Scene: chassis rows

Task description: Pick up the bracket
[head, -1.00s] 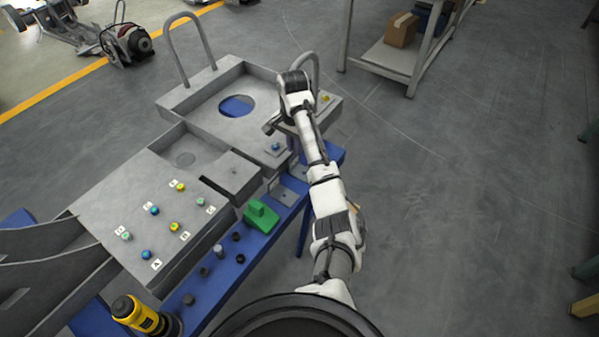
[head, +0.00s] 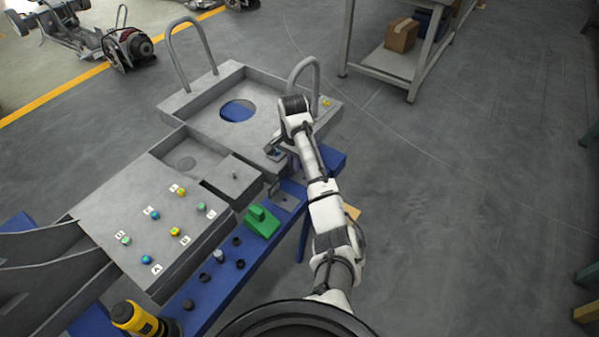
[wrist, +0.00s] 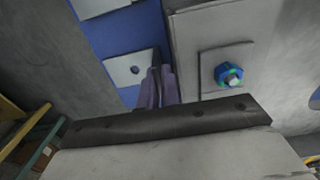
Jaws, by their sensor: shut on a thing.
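The bracket (wrist: 128,68) is a grey metal plate with a hole, over the blue bench beside the grey chassis. In the wrist view my gripper (wrist: 161,88) is shut, with its purple-grey fingers close together at the bracket's right edge. The fingers hide the held part, and I cannot tell whether the bracket is clear of the bench. In the head view my gripper (head: 289,166) is low at the chassis's right edge, mostly hidden by my arm.
Another grey plate (head: 285,201) lies on the blue bench (head: 215,292). The chassis (head: 140,215) carries several coloured bolts; a blue nut (wrist: 228,75) is right of my fingers. A green block (head: 261,222) and yellow-black tool (head: 140,318) stand nearby.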

